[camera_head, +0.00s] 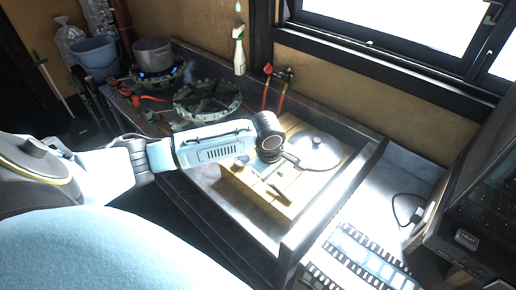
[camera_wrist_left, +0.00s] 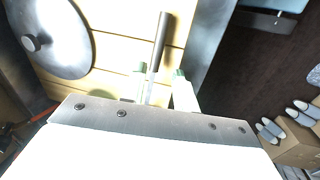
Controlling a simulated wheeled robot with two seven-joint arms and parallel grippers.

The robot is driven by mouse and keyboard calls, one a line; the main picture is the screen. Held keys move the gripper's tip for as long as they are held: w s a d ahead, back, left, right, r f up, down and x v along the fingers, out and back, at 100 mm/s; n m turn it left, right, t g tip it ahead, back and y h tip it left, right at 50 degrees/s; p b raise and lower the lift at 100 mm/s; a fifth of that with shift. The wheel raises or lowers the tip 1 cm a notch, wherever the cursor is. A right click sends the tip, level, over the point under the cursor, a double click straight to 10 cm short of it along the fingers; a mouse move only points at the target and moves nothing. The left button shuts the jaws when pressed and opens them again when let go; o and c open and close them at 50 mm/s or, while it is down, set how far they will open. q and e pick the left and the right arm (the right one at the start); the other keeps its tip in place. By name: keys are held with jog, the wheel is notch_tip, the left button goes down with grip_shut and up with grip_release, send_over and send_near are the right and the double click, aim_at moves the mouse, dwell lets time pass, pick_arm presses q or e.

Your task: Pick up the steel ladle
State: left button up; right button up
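A slim grey metal handle, which looks like that of the steel ladle (camera_wrist_left: 160,42), lies over a pale slatted wooden board (camera_wrist_left: 118,50) in the left wrist view. In the head view my left gripper (camera_head: 268,160) is over the board. The ladle's bowl is hidden. My right gripper is in neither view.
A round metal lid (camera_head: 314,150) lies on the board beside my gripper, and the lid also shows in the left wrist view (camera_wrist_left: 50,35). A spray bottle (camera_head: 239,52) stands by the wall. A pot (camera_head: 153,54) sits on a burner at the back left. A dark appliance (camera_head: 478,205) stands at right.

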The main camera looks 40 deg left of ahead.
aim_at(277, 188)
pick_arm(q)
jog(key=f, duration=0.2)
jog(key=w+f, duration=0.1)
jog(key=f, duration=0.2)
jog(key=w+f+b, duration=0.1)
jog(key=f, duration=0.1)
jog(key=shift+d+f, duration=0.1)
jog(key=shift+f, duration=0.3)
jog(key=shift+s, duration=0.1)
grip_shut()
